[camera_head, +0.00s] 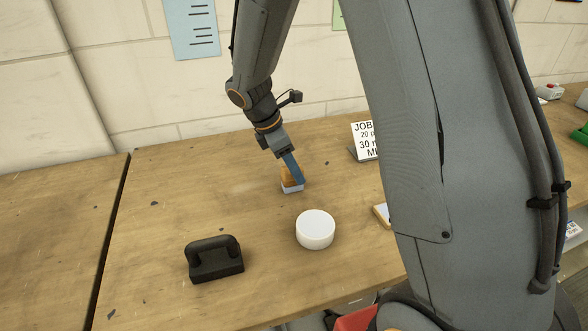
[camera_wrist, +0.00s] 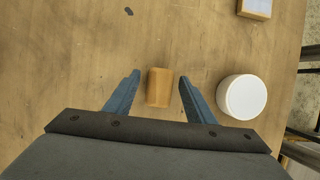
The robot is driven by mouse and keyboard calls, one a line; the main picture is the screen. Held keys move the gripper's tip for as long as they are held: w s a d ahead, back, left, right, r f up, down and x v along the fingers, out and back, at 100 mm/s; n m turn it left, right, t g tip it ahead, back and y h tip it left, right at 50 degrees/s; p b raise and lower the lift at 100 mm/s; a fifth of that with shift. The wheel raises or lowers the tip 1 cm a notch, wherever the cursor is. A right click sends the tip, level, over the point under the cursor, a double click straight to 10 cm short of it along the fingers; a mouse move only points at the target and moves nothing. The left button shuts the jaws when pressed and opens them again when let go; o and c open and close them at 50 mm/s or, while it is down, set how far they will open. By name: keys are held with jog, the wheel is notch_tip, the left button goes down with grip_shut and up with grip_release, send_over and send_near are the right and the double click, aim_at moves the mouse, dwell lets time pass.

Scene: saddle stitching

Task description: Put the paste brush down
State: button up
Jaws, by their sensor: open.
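The paste brush (camera_head: 291,186) stands upright on the wooden bench, with a tan wooden handle and a pale lower end. In the wrist view its handle (camera_wrist: 159,87) shows between my two blue fingers, with a gap on each side. My gripper (camera_head: 293,168) is open around the handle, pointing down at the bench. It also shows in the wrist view (camera_wrist: 158,80). In the head view the near finger hides part of the handle.
A round white tub (camera_head: 315,230) stands just in front of the brush. A black handled block (camera_head: 214,260) is at the front left. A job card (camera_head: 364,141) stands behind to the right. The bench (camera_head: 170,195) is clear to the left.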

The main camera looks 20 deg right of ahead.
jog(key=b+v, duration=0.2)
jog(key=v, duration=0.9)
jog(key=s+d+f+m+y, duration=0.1)
jog(key=s+f+m, duration=0.2)
jog(key=s+m, duration=0.2)
jog(key=s+d+f+m+y, duration=0.1)
jog(key=s+f+m+y, duration=0.1)
jog(key=s+m, duration=0.4)
jog(key=s+d+f+m+y, duration=0.1)
jog(key=s+d+f+m, duration=0.1)
jog(key=s+f+m, duration=0.2)
jog(key=shift+s+f+m+t, duration=0.15)
jog(key=shift+s+m+t, duration=0.05)
jog(key=shift+s+m, duration=0.5)
jog(key=shift+s+f+m+t, duration=0.2)
jog(key=shift+s+m, duration=0.25)
jog(key=shift+m, duration=0.35)
jog(key=shift+s, duration=0.1)
